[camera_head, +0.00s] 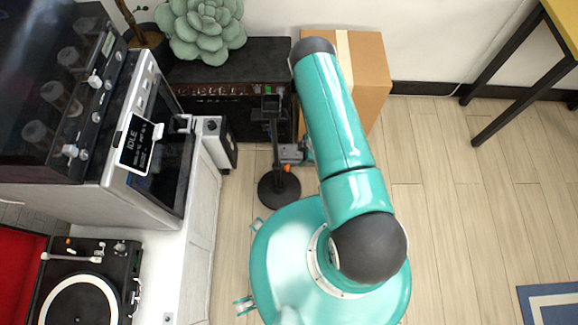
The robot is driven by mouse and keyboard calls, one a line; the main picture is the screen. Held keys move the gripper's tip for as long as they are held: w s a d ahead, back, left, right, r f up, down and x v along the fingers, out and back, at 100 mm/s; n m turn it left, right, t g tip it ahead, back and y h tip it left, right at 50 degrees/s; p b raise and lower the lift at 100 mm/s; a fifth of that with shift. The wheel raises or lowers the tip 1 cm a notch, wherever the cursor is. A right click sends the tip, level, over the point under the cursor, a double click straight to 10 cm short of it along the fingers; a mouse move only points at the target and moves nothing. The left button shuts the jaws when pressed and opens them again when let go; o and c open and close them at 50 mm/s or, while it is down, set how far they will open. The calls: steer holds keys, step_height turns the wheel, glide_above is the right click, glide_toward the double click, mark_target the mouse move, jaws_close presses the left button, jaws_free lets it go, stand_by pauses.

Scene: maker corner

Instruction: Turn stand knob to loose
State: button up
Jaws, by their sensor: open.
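The black stand (276,135) stands upright on the floor in the head view. Its round base (279,188) is at the bottom and a dark holder (268,106) is at the top. A small orange-red spot shows low beside the pole; I cannot tell whether it is the knob or which way the knob is turned. My gripper (288,152) is small and grey here, at the right side of the pole at mid-height. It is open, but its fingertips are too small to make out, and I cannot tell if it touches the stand. My teal arm hides the area to its right.
A dark cabinet (225,73) bearing a green succulent (202,28) and a cardboard box (372,72) stand behind. A white counter with a machine (150,185) and turntable (85,290) is on the left. Open wooden floor (450,210) lies to the right, before a table (565,18).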

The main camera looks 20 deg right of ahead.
mark_target(288, 168)
steer(key=x, duration=1.3)
steer(key=shift+a+f, duration=0.1)
steer(key=shift+f, duration=0.05)
steer(key=shift+c, duration=0.5)
steer(key=c, duration=0.9)
steer(key=shift+s+t, duration=0.1)
steer(key=shift+t, duration=0.3)
steer(key=t+h, duration=0.1)
steer(key=t, duration=0.1)
steer(key=s+n+t, duration=0.1)
steer(key=t, duration=0.2)
steer(key=shift+a+f+h, duration=0.1)
steer(key=shift+f+h, duration=0.1)
steer(key=shift+h, duration=0.2)
steer(key=n+t, duration=0.1)
steer(key=t, duration=0.2)
steer(key=shift+f+t+h, duration=0.15)
steer(key=shift+t+h, duration=0.15)
steer(key=shift+t, duration=0.1)
